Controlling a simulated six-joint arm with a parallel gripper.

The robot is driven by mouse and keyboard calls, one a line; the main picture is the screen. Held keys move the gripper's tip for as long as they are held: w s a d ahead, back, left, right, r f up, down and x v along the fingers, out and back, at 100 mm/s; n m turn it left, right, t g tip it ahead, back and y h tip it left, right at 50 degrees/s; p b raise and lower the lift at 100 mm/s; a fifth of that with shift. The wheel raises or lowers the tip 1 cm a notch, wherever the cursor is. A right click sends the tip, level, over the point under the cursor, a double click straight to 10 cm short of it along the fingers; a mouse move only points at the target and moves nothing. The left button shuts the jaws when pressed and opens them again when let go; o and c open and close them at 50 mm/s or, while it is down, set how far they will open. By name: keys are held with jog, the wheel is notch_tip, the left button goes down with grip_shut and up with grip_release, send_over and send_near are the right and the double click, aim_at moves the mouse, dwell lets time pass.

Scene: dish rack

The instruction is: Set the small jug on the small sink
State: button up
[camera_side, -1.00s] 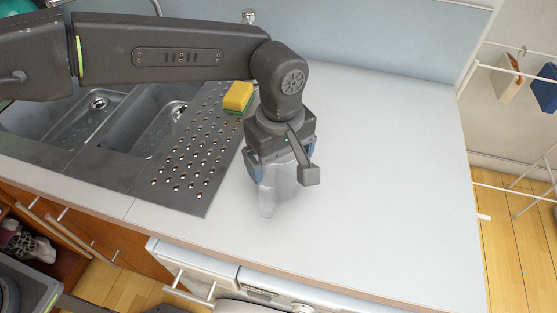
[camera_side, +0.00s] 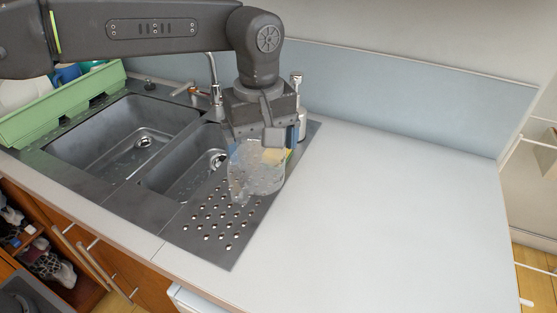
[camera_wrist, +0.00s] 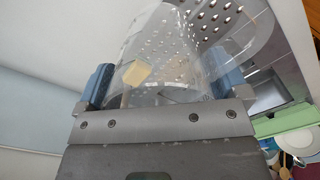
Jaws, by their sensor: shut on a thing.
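A clear see-through jug (camera_side: 252,175) is held by my gripper (camera_side: 262,146) above the drainboard with holes (camera_side: 222,222), right of the small sink. In the wrist view the jug (camera_wrist: 180,40) sits between the blue finger pads of my gripper (camera_wrist: 162,88), with the drainboard showing through it. Whether its base touches the drainboard cannot be told. The small sink (camera_side: 187,178) is the basin nearest the drainboard, partly hidden behind the jug and gripper.
A tap (camera_side: 213,75) and a soap bottle (camera_side: 301,115) stand at the back. A yellow sponge (camera_wrist: 136,73) shows through the jug. The white counter (camera_side: 390,200) at right is clear.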

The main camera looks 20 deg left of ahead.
notch_tip(320, 180, up, 5)
jog(key=a, duration=0.1)
jog(key=w+a, duration=0.6)
jog(key=a, duration=0.6)
jog(key=w+a, duration=0.6)
jog(key=a, duration=0.5)
notch_tip(320, 180, down, 20)
jog(key=shift+a+m, duration=0.25)
jog(key=shift+m, duration=0.05)
jog(key=shift+s, duration=0.15)
jog(key=shift+f, duration=2.45)
jog(key=shift+f, duration=0.7)
